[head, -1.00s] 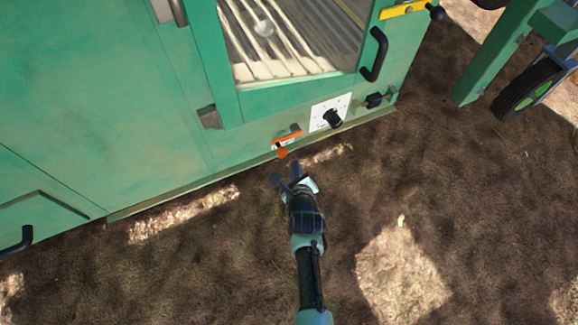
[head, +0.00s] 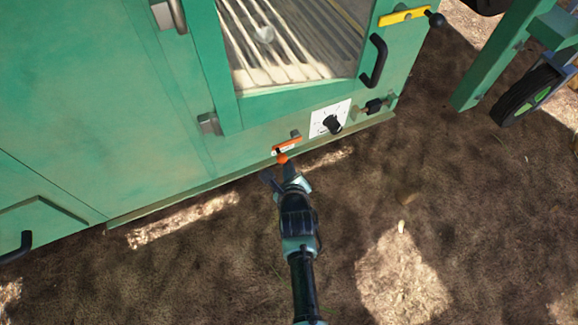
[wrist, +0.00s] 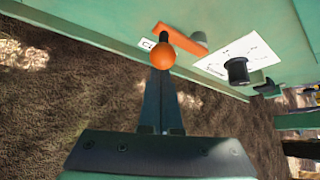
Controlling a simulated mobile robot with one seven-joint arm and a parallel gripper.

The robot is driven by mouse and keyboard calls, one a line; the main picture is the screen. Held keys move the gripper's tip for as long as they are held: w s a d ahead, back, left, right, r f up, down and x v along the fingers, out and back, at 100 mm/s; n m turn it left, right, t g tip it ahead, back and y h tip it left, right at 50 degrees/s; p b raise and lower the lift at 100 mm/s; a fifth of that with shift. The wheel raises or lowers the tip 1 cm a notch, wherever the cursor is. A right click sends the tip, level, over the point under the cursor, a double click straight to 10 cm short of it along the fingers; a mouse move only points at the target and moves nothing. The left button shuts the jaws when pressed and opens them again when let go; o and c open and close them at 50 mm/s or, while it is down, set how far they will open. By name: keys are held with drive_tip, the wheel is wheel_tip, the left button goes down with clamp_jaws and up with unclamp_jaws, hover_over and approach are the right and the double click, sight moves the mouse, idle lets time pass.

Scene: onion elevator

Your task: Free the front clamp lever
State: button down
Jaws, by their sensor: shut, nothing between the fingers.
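A small lever with a round orange knob (head: 282,158) sits low on the green machine panel, against an orange strip (head: 289,146). In the wrist view the orange knob (wrist: 162,56) stands on a dark stem, with the orange strip (wrist: 184,40) behind it. My gripper (head: 283,176) is shut and empty, just below and in front of the knob. In the wrist view the closed fingers (wrist: 161,82) point up at the knob's underside, and their tips overlap its lower edge. I cannot tell whether they touch it.
A black dial on a white plate (head: 318,117) is right of the lever, with a dark latch (head: 374,106) beyond it. A yellow lever (head: 404,14) and a black handle (head: 374,60) are higher up. The machine's bottom ledge (head: 180,194) runs beneath. Open soil lies in front.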

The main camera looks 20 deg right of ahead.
drive_tip(key=shift+r+m+y+p, duration=0.5)
drive_tip(key=shift+r+y+p, duration=0.15)
drive_tip(key=shift+p, duration=0.65)
drive_tip(key=r+m+y+p, duration=0.1)
drive_tip(key=y, duration=0.1)
drive_tip(key=d+r+m+y+p, duration=0.1)
drive_tip(key=r+m+y, duration=0.1)
drive_tip(key=y, duration=0.1)
drive_tip(key=d+r+m+y+p, duration=0.1)
drive_tip(key=m+y+p, duration=0.1)
drive_tip(key=shift+d+r+y, duration=0.25)
drive_tip(key=shift+r+y, duration=0.05)
drive_tip(key=shift+y, duration=0.05)
drive_tip(key=shift+d+r, duration=0.1)
drive_tip(key=shift+d, duration=0.05)
idle(0.5)
idle(0.4)
drive_tip(key=shift+s+a+f+m+p, duration=0.2)
drive_tip(key=shift+s+a+f, duration=0.25)
drive_tip(key=shift+a+f, duration=0.15)
drive_tip(key=shift+s+a+f+m+p, duration=0.1)
drive_tip(key=shift+s+a+f+p, duration=0.1)
drive_tip(key=shift+s+a+f, duration=0.35)
drive_tip(key=p+v, duration=0.5)
drive_tip(key=v, duration=0.4)
drive_tip(key=shift+d, duration=0.3)
